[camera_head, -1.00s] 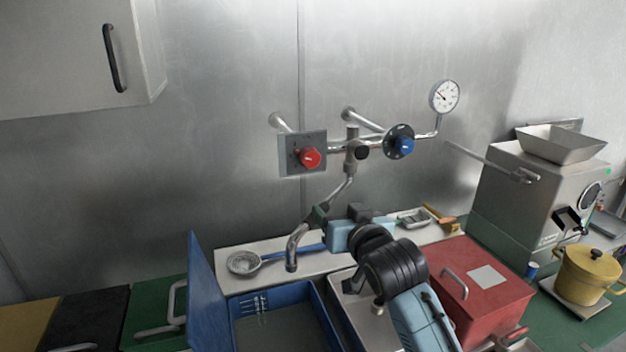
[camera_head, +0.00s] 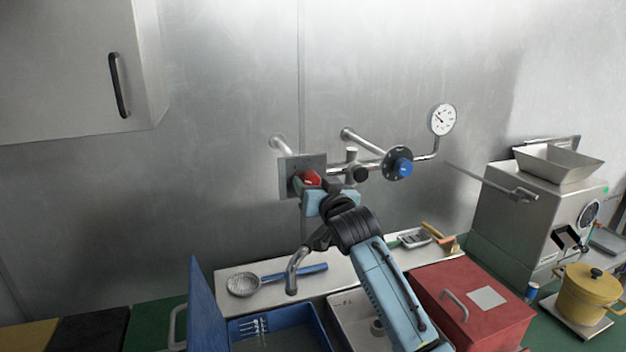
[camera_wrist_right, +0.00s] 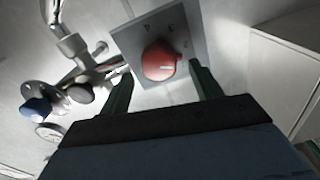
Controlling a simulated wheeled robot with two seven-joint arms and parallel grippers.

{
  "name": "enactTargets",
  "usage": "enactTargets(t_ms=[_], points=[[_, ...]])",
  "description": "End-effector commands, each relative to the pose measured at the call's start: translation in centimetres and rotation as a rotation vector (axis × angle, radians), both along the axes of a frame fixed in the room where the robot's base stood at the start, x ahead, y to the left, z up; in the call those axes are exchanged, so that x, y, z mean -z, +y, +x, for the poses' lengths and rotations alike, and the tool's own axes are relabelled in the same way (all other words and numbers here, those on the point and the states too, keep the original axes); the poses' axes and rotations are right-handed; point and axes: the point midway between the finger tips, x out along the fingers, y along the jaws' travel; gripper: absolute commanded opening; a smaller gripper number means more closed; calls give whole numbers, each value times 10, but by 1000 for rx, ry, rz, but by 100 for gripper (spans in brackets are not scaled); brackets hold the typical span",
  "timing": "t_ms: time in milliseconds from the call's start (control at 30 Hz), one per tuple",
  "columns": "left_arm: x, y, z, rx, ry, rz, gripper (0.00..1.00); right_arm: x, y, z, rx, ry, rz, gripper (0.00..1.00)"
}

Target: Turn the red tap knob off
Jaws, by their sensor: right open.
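The red tap knob (camera_head: 311,178) sits on a square grey plate (camera_head: 288,166) on the metal wall. In the head view my right gripper partly covers it. The right wrist view shows the knob (camera_wrist_right: 159,61) whole, with a pale line on its face and markings on the plate around it. My right gripper (camera_wrist_right: 162,82) is open, with one green finger on each side of the knob. I see a gap on each side and cannot tell whether either finger touches it. In the head view the right gripper (camera_head: 312,186) is just in front of the knob. My left gripper is not in view.
A blue knob (camera_head: 404,167) and a pressure gauge (camera_head: 442,119) are on the pipes to the right. The tap spout (camera_head: 293,270) hangs below, over the counter.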

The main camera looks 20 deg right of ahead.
Motion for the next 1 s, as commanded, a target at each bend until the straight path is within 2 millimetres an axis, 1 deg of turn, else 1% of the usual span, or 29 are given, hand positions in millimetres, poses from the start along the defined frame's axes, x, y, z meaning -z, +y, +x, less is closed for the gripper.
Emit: enactTargets(t_ms=[100,200,367,600,667,933,967,1000], points=[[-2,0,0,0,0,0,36,0,0,12,0,1,0,64],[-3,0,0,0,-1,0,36,0,1,18,0,1,0,64],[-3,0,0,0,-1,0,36,0,1,22,0,1,0,64],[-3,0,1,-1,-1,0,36,0,1,23,0,1,0,64],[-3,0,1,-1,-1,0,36,0,1,23,0,1,0,57],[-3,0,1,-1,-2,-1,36,0,1,22,0,1,0,22],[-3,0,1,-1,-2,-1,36,0,1,22,0,1,0,19],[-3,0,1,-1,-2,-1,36,0,1,22,0,1,1,19]])
